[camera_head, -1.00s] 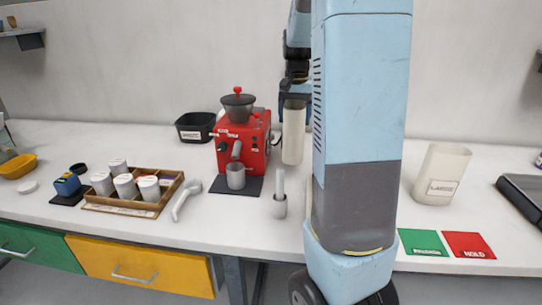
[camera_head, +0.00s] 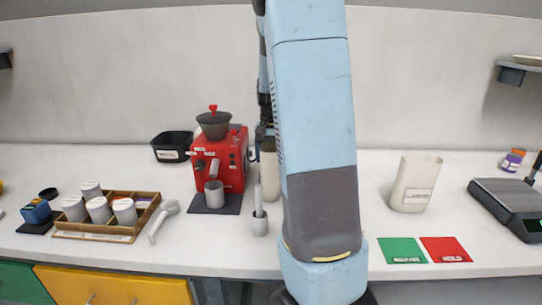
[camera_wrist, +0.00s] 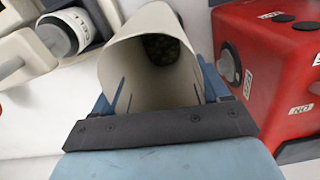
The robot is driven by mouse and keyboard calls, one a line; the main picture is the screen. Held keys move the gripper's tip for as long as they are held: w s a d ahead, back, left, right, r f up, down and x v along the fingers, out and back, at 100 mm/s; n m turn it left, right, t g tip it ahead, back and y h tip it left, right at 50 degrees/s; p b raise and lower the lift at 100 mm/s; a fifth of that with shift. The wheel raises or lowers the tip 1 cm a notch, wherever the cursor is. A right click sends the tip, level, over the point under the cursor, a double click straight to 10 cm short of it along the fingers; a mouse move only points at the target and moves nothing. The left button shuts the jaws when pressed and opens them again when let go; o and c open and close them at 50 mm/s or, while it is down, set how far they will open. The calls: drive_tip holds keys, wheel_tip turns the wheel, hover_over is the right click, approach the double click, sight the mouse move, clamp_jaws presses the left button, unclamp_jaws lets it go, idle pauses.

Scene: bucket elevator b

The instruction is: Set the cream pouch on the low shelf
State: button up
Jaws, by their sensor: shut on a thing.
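A cream pouch (camera_wrist: 125,55), open at the top with dark granular contents, is held in my gripper (camera_wrist: 165,95). The jaws are shut around its sides in the wrist view. In the head view the pouch (camera_head: 268,168) is upright beside the red machine, partly hidden by my arm; my gripper (camera_head: 264,135) is mostly hidden too. A shelf (camera_head: 525,68) with a pale flat thing on it is on the wall at far right; another shelf edge (camera_head: 5,60) shows at far left. I cannot tell which is the low shelf.
A labelled cream bin (camera_head: 415,185), green and red cards (camera_head: 402,251) and a scale (camera_head: 510,205) are at right. The bench between bin and scale is mostly clear.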

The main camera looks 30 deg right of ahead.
drive_tip(key=o, duration=1.3)
drive_tip(key=shift+o, duration=0.2)
